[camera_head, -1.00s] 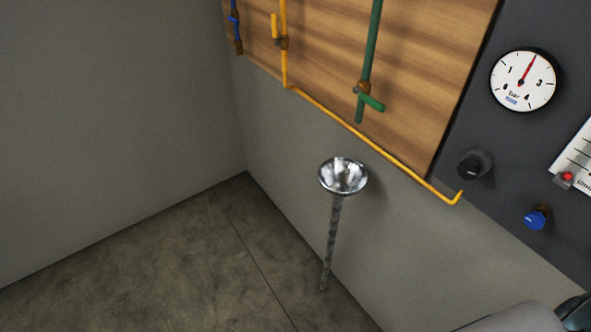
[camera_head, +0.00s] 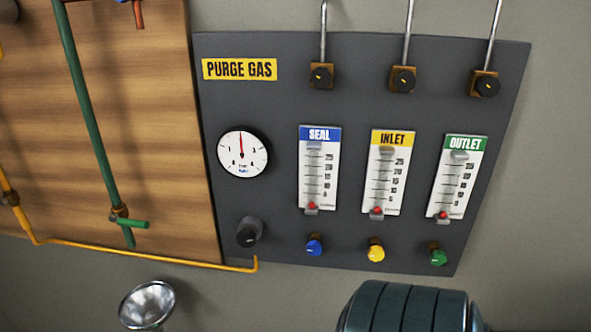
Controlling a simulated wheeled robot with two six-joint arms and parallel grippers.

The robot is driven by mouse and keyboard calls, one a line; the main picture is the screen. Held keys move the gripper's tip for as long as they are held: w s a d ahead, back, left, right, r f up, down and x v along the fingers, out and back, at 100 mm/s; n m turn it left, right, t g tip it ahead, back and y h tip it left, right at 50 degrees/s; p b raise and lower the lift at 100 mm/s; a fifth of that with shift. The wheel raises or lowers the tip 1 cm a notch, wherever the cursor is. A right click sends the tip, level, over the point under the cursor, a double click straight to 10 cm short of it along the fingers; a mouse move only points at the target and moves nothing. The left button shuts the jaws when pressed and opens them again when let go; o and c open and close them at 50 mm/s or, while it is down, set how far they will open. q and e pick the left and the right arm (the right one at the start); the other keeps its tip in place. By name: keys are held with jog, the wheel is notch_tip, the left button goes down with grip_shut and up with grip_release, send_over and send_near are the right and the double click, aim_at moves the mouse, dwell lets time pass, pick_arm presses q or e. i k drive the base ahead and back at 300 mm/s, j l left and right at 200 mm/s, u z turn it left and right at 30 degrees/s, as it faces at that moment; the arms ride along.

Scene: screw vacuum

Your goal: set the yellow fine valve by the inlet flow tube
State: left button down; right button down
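The yellow fine valve (camera_head: 376,251) is a small round knob low on the dark purge gas panel (camera_head: 285,107). It sits below the inlet flow tube (camera_head: 388,172), a white scale plate with a yellow INLET label. The red float in that tube is at the bottom of the scale. A blue knob (camera_head: 314,246) is to its left and a green knob (camera_head: 438,256) to its right. Neither gripper is in the head view.
The seal (camera_head: 319,168) and outlet (camera_head: 457,177) tubes flank the inlet one, floats low. A pressure gauge (camera_head: 242,152) and black knob (camera_head: 249,232) are at the panel's left. A metal funnel (camera_head: 147,304) and a dark ribbed cylinder (camera_head: 408,308) stand below.

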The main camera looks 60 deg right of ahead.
aim_at(376, 253)
jog(key=z, duration=2.2)
